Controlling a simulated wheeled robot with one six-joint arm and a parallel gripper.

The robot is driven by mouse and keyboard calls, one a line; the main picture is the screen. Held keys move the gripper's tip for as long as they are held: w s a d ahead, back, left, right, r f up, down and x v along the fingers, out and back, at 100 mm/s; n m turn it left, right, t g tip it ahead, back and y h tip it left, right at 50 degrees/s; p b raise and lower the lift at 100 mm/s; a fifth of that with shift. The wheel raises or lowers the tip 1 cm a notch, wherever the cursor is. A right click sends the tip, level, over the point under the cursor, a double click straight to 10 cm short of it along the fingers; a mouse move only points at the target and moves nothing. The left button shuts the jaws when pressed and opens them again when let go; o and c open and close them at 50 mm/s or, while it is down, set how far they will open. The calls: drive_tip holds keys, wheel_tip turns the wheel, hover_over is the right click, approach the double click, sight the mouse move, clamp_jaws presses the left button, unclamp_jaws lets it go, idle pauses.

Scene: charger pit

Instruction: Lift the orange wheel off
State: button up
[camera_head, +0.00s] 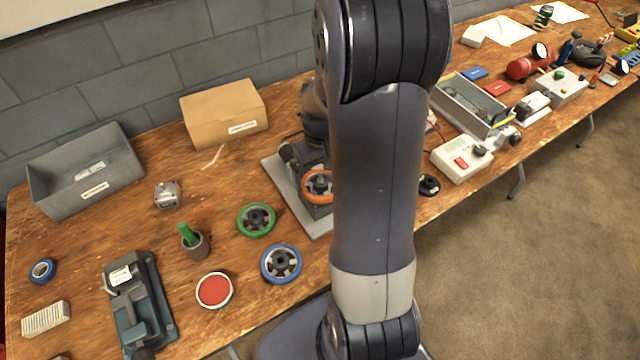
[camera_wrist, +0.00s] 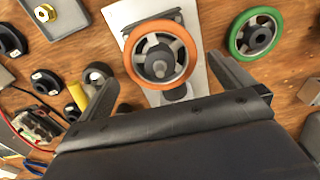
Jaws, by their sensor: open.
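My gripper (camera_wrist: 160,72) is open, one finger on the left and one on the right of the wheel's lower part. The fingers look apart from the rim; their depth relative to it is hard to tell.
A green wheel (camera_head: 256,220) and a blue wheel (camera_head: 281,264) lie on the wooden bench left of the plate. A cardboard box (camera_head: 223,112) and a grey bin (camera_head: 87,172) stand at the back. A white device (camera_head: 460,157) stands right of my arm.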

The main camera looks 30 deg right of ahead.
sight(320, 180)
drive_tip(key=shift+f, duration=1.8)
drive_tip(key=shift+c, duration=0.4)
drive_tip(key=c, duration=0.9)
